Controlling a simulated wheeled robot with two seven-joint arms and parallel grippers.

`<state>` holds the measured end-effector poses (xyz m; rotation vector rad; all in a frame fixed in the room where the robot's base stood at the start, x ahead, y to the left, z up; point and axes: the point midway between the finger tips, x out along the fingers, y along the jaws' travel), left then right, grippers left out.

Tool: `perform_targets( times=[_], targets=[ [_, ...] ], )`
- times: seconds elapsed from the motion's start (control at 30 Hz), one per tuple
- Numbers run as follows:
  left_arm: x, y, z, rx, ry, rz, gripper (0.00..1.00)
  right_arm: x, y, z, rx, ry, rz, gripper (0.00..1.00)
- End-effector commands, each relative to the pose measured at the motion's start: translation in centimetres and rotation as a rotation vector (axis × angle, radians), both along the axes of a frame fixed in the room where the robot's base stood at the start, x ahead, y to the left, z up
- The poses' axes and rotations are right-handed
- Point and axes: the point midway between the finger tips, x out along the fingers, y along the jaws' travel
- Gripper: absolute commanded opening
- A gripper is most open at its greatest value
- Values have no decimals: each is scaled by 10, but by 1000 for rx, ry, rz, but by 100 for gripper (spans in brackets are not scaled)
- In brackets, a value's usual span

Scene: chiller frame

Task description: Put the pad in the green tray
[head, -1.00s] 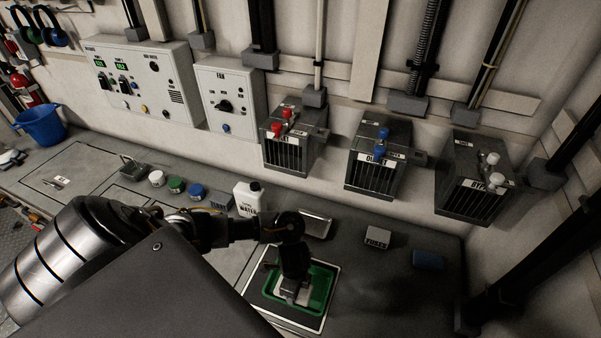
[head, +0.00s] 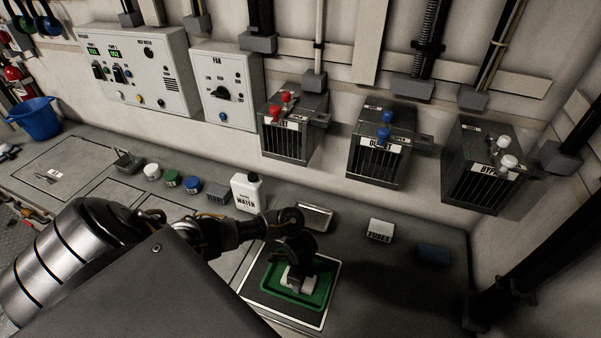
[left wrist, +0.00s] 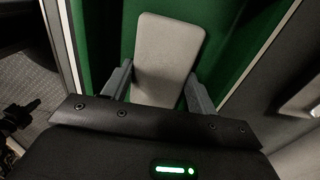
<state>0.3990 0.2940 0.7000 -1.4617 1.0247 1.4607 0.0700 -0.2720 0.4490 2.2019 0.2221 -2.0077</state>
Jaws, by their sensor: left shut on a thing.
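The pad (left wrist: 168,52) is a light grey rounded rectangle. In the left wrist view it lies between the two fingers of my left gripper (left wrist: 158,88), which is shut on it. Green tray surface (left wrist: 225,28) shows on both sides of it. In the head view the left gripper (head: 295,272) points down inside the outline of the green tray (head: 326,288), with the pale pad (head: 298,284) below it. I cannot tell whether the pad touches the tray floor. The arm hides part of the tray. My right gripper is not in view.
The tray sits on a white-edged dark panel (head: 333,272) on the grey bench. A white water bottle (head: 247,193), a metal dish (head: 315,217), a fuses box (head: 380,230) and a blue block (head: 433,253) stand nearby. Valve boxes (head: 380,155) line the wall behind.

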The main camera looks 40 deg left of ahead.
Motion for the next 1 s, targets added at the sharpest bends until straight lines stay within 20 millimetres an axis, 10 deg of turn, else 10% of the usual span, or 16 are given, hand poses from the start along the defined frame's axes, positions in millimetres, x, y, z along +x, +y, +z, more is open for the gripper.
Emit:
perform_targets(
  times=[0.27,0.3,0.43,0.77,1.0],
  targets=[
    [0,0,-3,0,1,0,37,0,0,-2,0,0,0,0],
    [0,0,-2,0,0,-1,62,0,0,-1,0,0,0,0],
    [0,0,-2,0,0,-1,79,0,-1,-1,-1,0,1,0],
    [0,0,1,0,0,-1,80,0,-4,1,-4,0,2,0],
    [1,0,40,-1,-4,-4,80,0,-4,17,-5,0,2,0]
  ],
)
